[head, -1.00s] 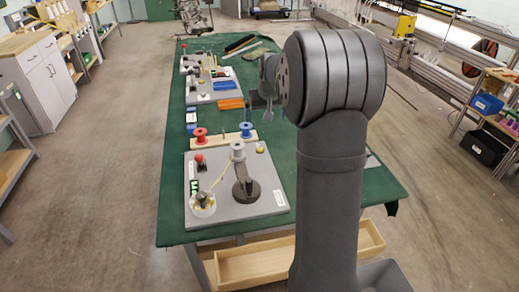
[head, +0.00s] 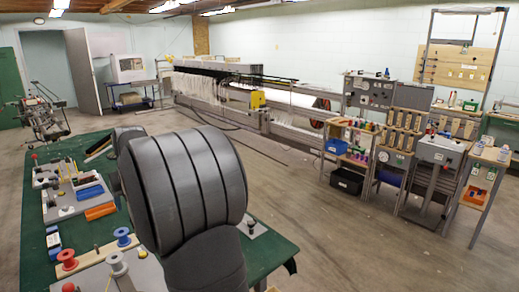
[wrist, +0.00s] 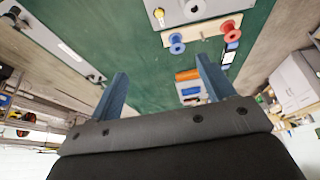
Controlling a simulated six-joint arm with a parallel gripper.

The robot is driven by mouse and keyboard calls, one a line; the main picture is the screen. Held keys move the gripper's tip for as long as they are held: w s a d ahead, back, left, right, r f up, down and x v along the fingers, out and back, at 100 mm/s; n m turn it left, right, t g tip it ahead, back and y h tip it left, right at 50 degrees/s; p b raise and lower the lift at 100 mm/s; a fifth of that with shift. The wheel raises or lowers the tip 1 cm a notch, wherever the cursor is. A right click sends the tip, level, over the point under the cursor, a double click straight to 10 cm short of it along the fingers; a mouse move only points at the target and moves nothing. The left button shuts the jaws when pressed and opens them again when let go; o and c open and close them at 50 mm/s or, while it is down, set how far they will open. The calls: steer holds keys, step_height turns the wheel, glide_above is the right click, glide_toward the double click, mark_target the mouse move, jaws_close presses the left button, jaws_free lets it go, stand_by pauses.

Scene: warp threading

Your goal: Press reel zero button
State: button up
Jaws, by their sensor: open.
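My gripper (wrist: 161,88) is open in the wrist view, with its two blue fingers apart and nothing between them. It is over the green table (wrist: 150,55), and my arm hides it in the head view. The near grey board (head: 95,277) is cut off at the bottom of the head view. A red button (head: 68,287) shows at its edge, beside a white spool (head: 117,263). A yellow button (wrist: 159,14) shows by that spool in the wrist view. I cannot tell which button is the reel zero button.
A red spool (head: 67,260) and a blue spool (head: 123,238) stand behind the near board. Orange (head: 100,211) and blue blocks (head: 90,192) lie farther back. A separate grey plate with a knob (head: 250,226) lies right of my arm. A shelf (head: 350,155) stands beyond open floor.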

jaws_close()
stand_by(1.4)
